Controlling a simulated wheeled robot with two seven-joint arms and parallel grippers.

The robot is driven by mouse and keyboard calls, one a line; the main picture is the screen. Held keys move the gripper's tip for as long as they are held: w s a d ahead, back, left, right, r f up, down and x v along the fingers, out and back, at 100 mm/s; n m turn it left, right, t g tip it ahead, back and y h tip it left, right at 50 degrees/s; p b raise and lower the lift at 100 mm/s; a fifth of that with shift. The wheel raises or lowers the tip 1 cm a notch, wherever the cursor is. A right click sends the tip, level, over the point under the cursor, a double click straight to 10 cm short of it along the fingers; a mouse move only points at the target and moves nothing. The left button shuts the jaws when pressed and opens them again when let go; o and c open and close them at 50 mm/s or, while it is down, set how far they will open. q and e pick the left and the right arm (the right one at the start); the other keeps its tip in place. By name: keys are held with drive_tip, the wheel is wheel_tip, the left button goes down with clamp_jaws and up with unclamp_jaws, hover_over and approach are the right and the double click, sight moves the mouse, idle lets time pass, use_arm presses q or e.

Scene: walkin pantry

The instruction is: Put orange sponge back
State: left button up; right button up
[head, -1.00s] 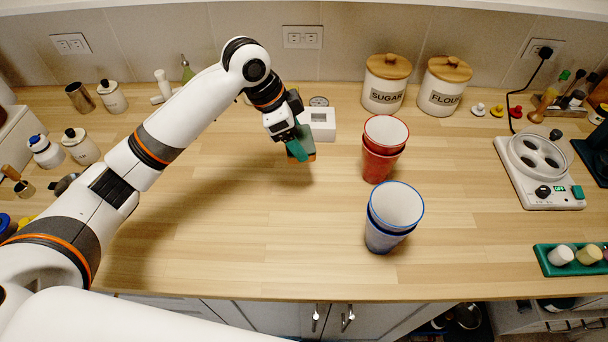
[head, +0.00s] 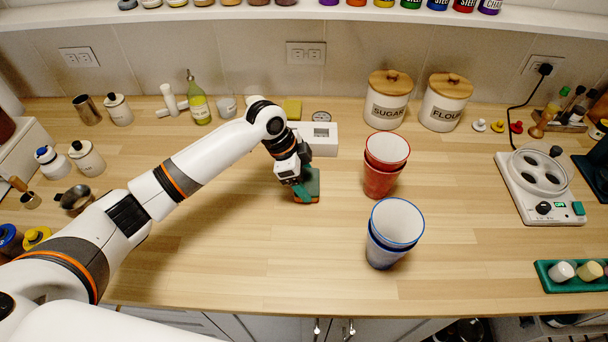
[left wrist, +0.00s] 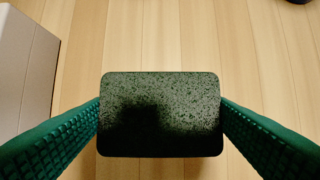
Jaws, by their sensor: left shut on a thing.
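The orange sponge (head: 312,198) is between the fingers of my left gripper (head: 306,184), over the middle of the counter. An orange edge shows under its dark green face. In the left wrist view the sponge (left wrist: 160,114) shows its dark speckled face, with a green ridged finger at each side. My left gripper is shut on it. I cannot tell if the sponge touches the counter. My right gripper is not in view.
A small white box (head: 322,146) stands just behind the gripper, near a yellow block (head: 292,108). Stacked red cups (head: 382,180) and blue-rimmed cups (head: 384,252) stand to the right. The counter (head: 230,250) in front is clear.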

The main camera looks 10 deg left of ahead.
use_arm(q)
drive_tip(key=o, duration=0.6)
drive_tip(key=shift+f, duration=0.15)
drive_tip(key=shift+c, duration=0.2)
drive_tip(key=o, duration=0.4)
drive_tip(key=b+v, duration=0.1)
drive_tip(key=v, duration=1.1)
drive_tip(key=shift+r, duration=0.2)
drive_tip(key=shift+r, duration=0.1)
